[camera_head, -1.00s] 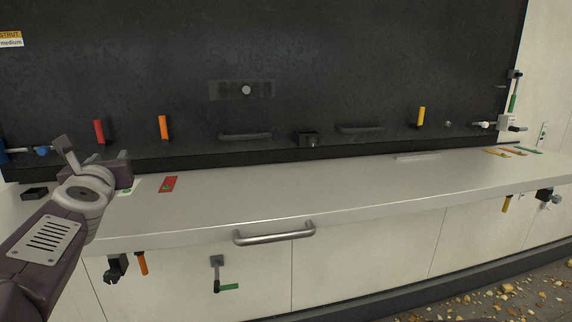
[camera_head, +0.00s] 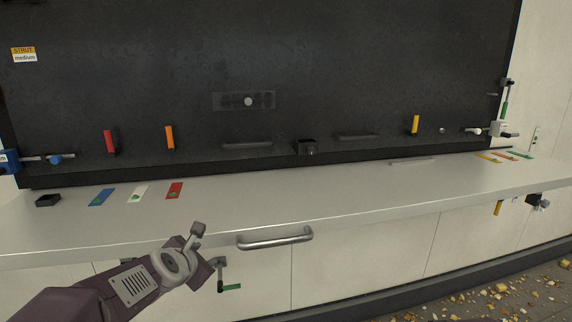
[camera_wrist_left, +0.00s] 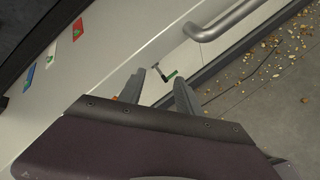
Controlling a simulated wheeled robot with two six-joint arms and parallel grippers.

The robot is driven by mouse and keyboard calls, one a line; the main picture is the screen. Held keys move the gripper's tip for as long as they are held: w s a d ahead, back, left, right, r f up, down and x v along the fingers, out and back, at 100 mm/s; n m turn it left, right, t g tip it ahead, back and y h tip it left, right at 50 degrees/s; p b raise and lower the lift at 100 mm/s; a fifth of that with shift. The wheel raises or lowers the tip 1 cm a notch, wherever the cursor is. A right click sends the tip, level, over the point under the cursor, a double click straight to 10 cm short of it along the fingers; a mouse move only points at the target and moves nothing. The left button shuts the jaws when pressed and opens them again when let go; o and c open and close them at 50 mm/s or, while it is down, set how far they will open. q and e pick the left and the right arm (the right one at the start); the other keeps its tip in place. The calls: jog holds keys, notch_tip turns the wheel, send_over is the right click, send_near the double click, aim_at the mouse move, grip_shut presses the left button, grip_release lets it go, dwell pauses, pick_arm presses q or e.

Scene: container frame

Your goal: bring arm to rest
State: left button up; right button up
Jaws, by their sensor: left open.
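My left gripper (camera_head: 203,250) is in front of the counter's front face, low and left of centre in the head view. Its arm comes in from the lower left. In the left wrist view its two fingers (camera_wrist_left: 160,92) stand apart with nothing held between them. My right gripper is not in view. My left arm hides part of the counter front behind it.
A grey counter (camera_head: 330,195) runs across, with a bar handle (camera_head: 275,238) just right of my left gripper. Blue (camera_head: 101,197), white (camera_head: 138,193) and red (camera_head: 174,190) cards lie on it. A green-handled crank (camera_head: 222,276) is close beside the gripper. Rubble (camera_head: 495,300) covers the floor at right.

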pick_arm(q)
jog(key=s+d+f+m+g, duration=0.1)
jog(key=s+f+m+g, duration=0.4)
jog(key=s+f+m, duration=0.4)
jog(key=s+d+f+m+g, duration=0.2)
jog(key=s+f+m+g, duration=0.3)
jog(key=s+f+m, duration=0.5)
jog(key=s+m+p, duration=0.1)
jog(key=s+m, duration=0.4)
jog(key=m, duration=0.3)
jog(key=shift+f+m, duration=0.2)
jog(key=shift+m, duration=0.1)
